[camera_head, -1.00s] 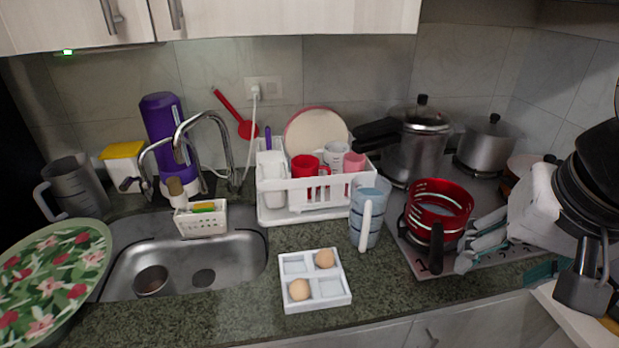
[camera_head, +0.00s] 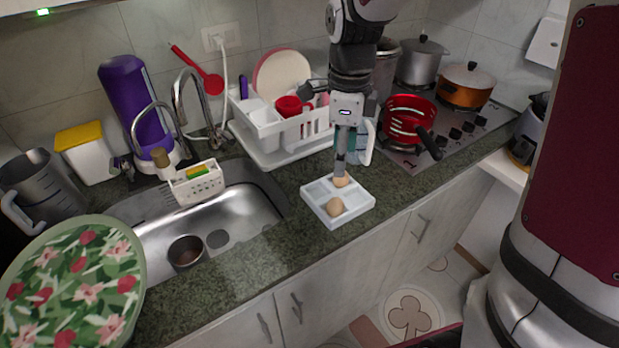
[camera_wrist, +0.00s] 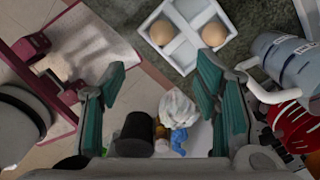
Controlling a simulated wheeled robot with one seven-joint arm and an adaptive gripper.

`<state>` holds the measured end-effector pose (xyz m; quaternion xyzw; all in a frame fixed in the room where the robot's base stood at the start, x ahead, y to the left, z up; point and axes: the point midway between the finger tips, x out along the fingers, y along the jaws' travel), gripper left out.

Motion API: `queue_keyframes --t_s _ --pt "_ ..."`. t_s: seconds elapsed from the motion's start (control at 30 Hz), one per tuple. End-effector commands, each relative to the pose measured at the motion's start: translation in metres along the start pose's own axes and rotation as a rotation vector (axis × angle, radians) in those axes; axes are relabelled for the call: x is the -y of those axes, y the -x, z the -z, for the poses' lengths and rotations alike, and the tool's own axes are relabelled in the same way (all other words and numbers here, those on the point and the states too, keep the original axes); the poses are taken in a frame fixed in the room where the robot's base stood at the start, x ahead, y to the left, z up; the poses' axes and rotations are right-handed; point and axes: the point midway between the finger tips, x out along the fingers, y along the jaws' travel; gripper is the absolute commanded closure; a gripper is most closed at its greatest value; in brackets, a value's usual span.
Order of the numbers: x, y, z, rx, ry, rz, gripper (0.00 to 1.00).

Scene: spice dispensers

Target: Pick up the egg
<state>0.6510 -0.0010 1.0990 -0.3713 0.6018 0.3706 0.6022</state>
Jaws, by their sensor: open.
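A white square tray (camera_head: 365,203) with compartments sits on the counter right of the sink. Two brown eggs rest in it: a far egg (camera_head: 341,181) and a near egg (camera_head: 334,207). My gripper (camera_head: 341,165) points down over the far side of the tray, overlapping the far egg's top in the head view; contact cannot be told. In the wrist view my gripper (camera_wrist: 160,68) is open, its teal fingers wide apart with nothing held. There the tray (camera_wrist: 187,48) lies beyond the fingertips, with the left egg (camera_wrist: 161,32) and right egg (camera_wrist: 214,34) in separate compartments.
A white dish rack (camera_head: 270,146) is behind to the left, the sink (camera_head: 240,212) left. A red pot (camera_head: 408,118) is on the stove at right. Bare counter (camera_head: 275,245) lies in front of the tray.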

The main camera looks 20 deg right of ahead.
Motion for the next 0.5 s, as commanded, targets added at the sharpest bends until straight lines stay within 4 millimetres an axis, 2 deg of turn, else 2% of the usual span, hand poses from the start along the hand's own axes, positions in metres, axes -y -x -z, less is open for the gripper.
queue_keyframes --t_s 0.3,0.5 --pt "-0.001 -0.054 0.001 -0.003 -0.005 -0.007 0.43" --pt "0.000 -0.079 0.000 -0.001 -0.004 -0.003 0.43"
